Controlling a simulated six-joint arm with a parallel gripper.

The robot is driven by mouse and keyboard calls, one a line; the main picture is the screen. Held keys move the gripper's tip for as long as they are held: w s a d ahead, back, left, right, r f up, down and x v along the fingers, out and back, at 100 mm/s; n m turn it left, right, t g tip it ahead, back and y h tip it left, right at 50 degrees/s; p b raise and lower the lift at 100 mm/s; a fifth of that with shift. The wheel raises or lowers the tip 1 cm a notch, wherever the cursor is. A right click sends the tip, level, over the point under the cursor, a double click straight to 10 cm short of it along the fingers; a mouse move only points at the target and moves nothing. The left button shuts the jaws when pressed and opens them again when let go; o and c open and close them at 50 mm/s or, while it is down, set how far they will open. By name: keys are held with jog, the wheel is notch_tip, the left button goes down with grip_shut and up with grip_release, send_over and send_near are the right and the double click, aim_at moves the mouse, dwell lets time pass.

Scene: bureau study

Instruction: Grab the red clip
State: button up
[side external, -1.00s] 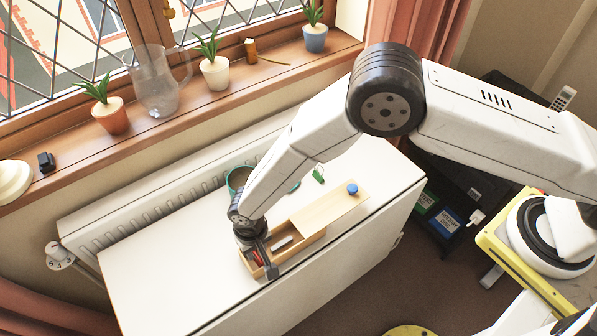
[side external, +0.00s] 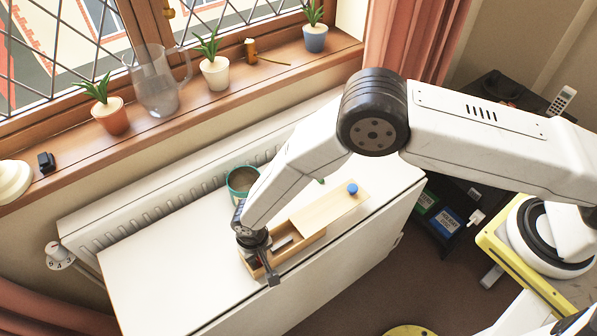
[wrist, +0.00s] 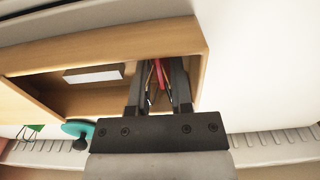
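The red clip (wrist: 160,72) lies in the open end of a wooden box (wrist: 202,70), with its thin wire handles toward my wrist. In the wrist view my gripper (wrist: 164,66) is open, with one finger on each side of the clip. Narrow gaps seem to show beside the clip, and I cannot tell whether a finger touches it. In the side view my gripper (side external: 266,268) reaches down into the near end of the box (side external: 287,258) and hides the clip.
A pale block (wrist: 93,74) lies in the same box. The box's lid (side external: 330,207), with a blue knob (side external: 352,188), is slid partly open. A teal-rimmed mug (side external: 242,184) stands behind my gripper. The white top (side external: 180,270) is clear at the left.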

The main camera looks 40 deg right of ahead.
grip_shut()
jog(key=shift+r, duration=0.15)
jog(key=shift+r, duration=1.55)
jog(key=s+d+r, duration=0.8)
jog(key=s+r, duration=0.1)
jog(key=s, duration=0.2)
jog(key=shift+s+r, duration=0.2)
jog(key=shift+r, duration=0.15)
